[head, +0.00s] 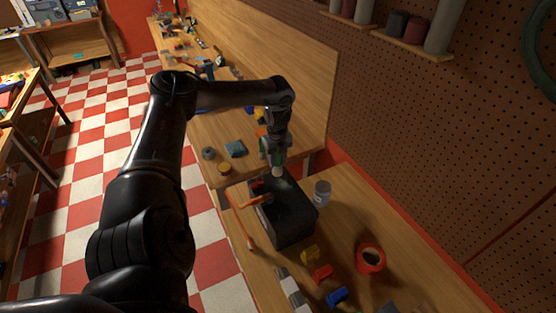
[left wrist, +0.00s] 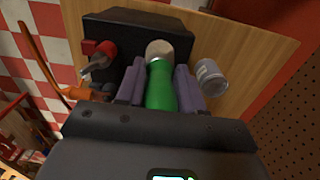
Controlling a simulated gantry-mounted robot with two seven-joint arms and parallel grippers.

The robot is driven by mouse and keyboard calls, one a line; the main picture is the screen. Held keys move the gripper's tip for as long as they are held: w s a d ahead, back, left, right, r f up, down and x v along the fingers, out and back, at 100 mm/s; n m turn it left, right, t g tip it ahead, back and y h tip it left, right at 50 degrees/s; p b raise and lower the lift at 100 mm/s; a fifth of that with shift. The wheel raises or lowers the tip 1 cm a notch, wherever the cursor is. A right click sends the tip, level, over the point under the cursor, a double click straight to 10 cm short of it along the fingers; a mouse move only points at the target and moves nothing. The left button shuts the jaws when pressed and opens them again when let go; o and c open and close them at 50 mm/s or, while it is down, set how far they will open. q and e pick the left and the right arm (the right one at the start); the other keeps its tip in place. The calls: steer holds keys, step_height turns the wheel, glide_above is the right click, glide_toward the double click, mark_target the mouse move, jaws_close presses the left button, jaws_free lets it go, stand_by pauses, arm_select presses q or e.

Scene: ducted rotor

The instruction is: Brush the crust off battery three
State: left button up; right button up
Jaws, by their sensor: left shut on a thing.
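A black box-shaped battery (head: 290,220) stands on the wooden bench; no number on it is readable. In the left wrist view the battery (left wrist: 130,22) has a red terminal piece (left wrist: 105,48) at its left, with a greyish piece (left wrist: 95,68) beside it. I cannot tell whether that is crust. My left gripper (head: 277,165) points down over the battery's far end. In the left wrist view it is shut on a green-handled brush (left wrist: 160,88) with a pale round head over the battery top. Contact cannot be told. My right gripper is not in view.
A grey can (head: 322,192) stands right of the battery. An orange cable or rod (head: 246,232) hangs along its left. A red tape roll (head: 370,257), yellow (head: 310,254), red (head: 323,272) and blue (head: 337,296) pieces lie nearer. A pegboard wall closes the right side.

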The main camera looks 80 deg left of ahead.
arm_select(q)
step_height(320, 180, up, 2)
steer(key=shift+w+d+r+p, duration=0.1)
steer(key=shift+p, duration=0.35)
steer(key=shift+r, duration=2.2)
